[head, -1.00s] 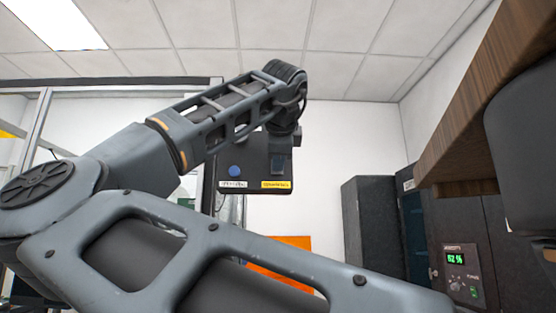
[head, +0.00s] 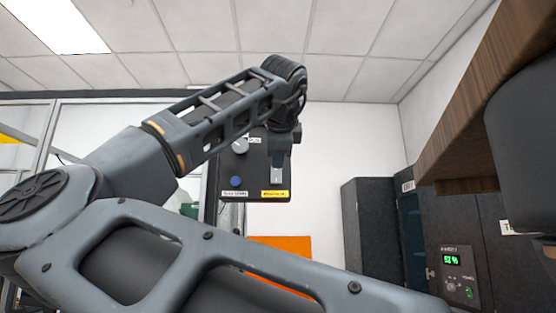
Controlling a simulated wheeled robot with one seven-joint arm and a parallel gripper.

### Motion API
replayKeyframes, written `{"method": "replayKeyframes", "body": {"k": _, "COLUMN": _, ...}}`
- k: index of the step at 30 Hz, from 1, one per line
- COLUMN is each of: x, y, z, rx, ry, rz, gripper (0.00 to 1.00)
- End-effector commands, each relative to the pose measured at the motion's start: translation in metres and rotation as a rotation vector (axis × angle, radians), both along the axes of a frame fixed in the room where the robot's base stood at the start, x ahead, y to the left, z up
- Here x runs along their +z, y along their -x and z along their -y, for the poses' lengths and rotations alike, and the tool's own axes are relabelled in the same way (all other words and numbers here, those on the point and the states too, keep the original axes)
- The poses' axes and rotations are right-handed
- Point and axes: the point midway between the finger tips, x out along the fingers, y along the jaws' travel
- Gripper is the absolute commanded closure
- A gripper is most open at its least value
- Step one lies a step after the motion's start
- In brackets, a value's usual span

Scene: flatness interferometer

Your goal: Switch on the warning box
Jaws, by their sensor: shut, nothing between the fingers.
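A dark box (head: 256,187) hangs near the middle of the head view, in front of the white wall. It looks like the warning box, but its labels are too small to read. It has a grey knob (head: 240,146) at the upper left, a blue button (head: 236,182) at the lower left, and white and yellow labels along the bottom. My gripper (head: 277,176) points down in front of the box's right half, above the yellow label. It is shut and holds nothing. It hides part of the box's face; whether it touches the box I cannot tell.
Dark cabinets (head: 367,225) stand at the right, with a panel showing a green display (head: 452,260). A wooden shelf edge (head: 475,120) juts in at the upper right. An orange panel (head: 285,243) is low on the wall. A glazed frame stands at the left.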

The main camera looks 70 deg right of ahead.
Motion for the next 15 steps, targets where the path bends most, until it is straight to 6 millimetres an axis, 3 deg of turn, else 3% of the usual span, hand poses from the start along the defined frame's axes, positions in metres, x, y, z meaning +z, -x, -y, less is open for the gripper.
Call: {"method": "replayKeyframes", "body": {"k": 15, "x": 0.028, "y": 0.026, "z": -0.064, "rx": 0.002, "ry": -0.001, "rz": 0.0, "gripper": 1.0}}
